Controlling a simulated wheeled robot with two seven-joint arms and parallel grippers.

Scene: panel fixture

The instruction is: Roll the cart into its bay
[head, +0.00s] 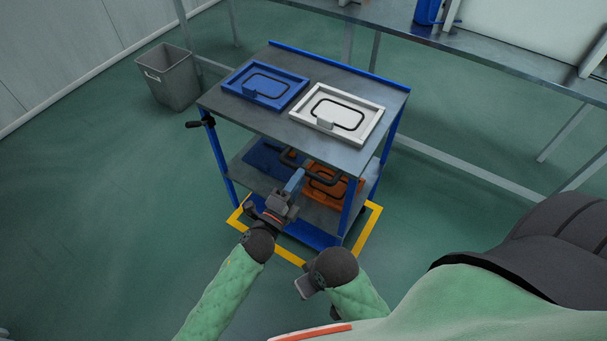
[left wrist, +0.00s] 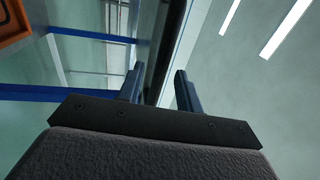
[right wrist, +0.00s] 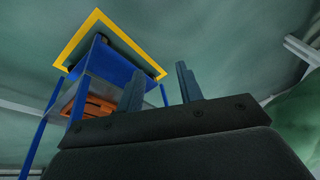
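The cart (head: 290,125) has a grey top, blue legs and a lower shelf. It stands over a yellow floor outline (head: 275,252), whose near edges show in front of it; the far side is hidden. My right gripper (head: 303,288) is low in front of the cart. In the right wrist view its fingers (right wrist: 160,85) are apart and empty.
A blue tray (head: 265,86) and a white tray (head: 337,113) lie on the cart top, with an orange tray (head: 325,186) below. A dark lever (head: 200,123) juts out at left. A grey bin (head: 168,77) and a workbench (head: 480,60) stand behind. Floor at left is clear.

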